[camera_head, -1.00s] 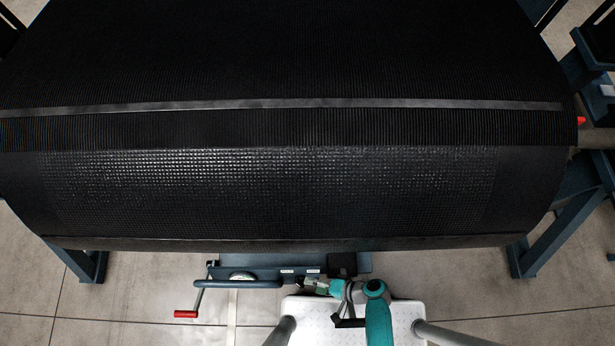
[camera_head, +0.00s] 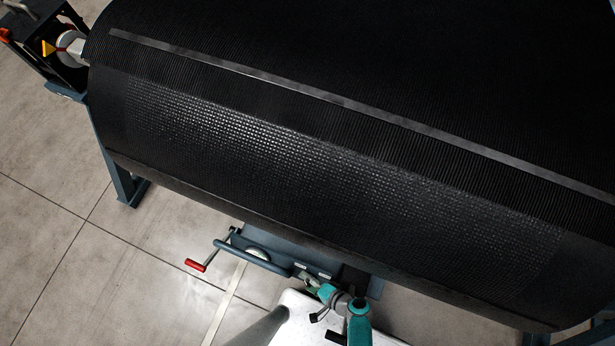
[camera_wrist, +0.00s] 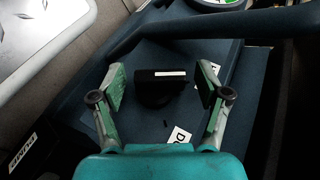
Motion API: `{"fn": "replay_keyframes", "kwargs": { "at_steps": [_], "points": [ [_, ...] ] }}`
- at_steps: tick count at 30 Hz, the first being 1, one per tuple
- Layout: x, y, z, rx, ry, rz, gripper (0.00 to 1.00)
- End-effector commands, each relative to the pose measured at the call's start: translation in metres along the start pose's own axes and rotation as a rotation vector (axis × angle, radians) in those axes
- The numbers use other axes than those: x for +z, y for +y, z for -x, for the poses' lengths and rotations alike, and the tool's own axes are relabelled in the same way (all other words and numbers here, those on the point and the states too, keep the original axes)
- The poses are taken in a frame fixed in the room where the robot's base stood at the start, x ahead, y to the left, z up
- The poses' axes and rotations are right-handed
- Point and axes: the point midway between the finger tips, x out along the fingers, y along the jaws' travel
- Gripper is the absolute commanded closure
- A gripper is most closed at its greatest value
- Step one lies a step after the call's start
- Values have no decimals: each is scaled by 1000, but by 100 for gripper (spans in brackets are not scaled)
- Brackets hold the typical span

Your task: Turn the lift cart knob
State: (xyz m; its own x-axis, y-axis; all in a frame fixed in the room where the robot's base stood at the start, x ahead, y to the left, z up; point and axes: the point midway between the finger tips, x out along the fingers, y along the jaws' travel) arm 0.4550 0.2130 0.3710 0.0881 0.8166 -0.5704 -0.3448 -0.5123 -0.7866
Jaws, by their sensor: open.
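The lift cart knob (camera_wrist: 155,88) is black with a white pointer line lying nearly level in the wrist view. It sits on the dark blue panel of the lift cart (camera_wrist: 225,105). My gripper (camera_wrist: 161,74) is open, with one finger on each side of the knob. Gaps show between the fingers and the knob. In the head view the blue lift cart (camera_head: 282,246) is partly under the black belt roll, and my gripper (camera_head: 311,284) is at its near edge. The knob cannot be made out there.
A crank with a red handle (camera_head: 195,265) sticks out at the cart's left. A blue bar (camera_head: 250,258) runs along the cart's front. The large black belt roll (camera_head: 330,170) overhangs the cart. Open tiled floor (camera_head: 60,215) lies to the left.

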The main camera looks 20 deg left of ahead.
Motion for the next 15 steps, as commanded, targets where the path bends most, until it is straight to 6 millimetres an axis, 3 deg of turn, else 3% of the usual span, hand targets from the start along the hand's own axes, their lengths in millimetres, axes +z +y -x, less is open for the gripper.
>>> {"fn": "replay_keyframes", "kwargs": {
  "at_steps": [13,15],
  "points": [
    [0,0,-4,1,1,-1,25],
    [0,0,-4,1,1,-1,40]
  ]
}}
